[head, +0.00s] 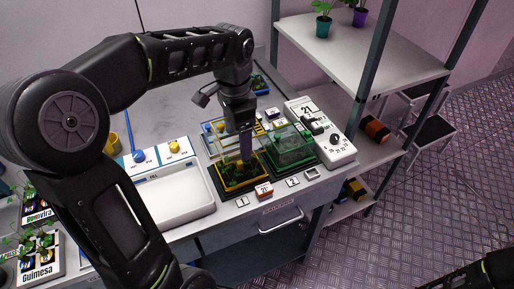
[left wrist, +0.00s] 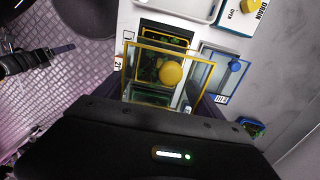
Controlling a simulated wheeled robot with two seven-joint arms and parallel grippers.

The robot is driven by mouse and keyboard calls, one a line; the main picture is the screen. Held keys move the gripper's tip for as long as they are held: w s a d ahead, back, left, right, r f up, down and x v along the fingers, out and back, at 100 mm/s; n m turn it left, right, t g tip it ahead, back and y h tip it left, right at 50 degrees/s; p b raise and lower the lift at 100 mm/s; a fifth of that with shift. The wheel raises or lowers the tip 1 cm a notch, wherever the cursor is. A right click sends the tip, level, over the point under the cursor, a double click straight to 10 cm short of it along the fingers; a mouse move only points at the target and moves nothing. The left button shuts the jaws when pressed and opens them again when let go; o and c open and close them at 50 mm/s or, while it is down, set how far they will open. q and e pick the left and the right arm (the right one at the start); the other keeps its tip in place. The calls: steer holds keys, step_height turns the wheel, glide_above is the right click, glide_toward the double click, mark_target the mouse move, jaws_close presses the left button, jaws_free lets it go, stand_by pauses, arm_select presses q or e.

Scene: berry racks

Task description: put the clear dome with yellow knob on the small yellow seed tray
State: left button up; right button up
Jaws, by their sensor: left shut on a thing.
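My left gripper (head: 245,152) points down and is shut on the clear dome with yellow knob (head: 238,168). The dome is a clear box with yellow edges. In the left wrist view its round yellow knob (left wrist: 170,73) is near the middle, with the dome's yellow-edged frame (left wrist: 206,62) around it. The small yellow seed tray (left wrist: 165,29), dark with a yellow rim and green plants, shows under and beyond the dome. In the head view the dome overlaps the tray, so I cannot tell whether they touch. A dark part of my right arm shows at the lower right; its fingers are unclear.
A green clear dome (head: 291,146) stands close on the right, with a white dial box (head: 333,140) beyond it. A blue-edged dome with blue knob (left wrist: 234,66) is beside the held dome. A white sink tray (head: 178,198) is on the left. Small number cards line the front edge.

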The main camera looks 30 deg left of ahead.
mark_target(240, 162)
arm_select(q)
steer(key=shift+f+p, duration=0.35)
steer(key=shift+f, duration=2.55)
steer(key=shift+f+p, duration=0.3)
steer(key=shift+f, duration=1.55)
steer(key=shift+f, duration=0.15)
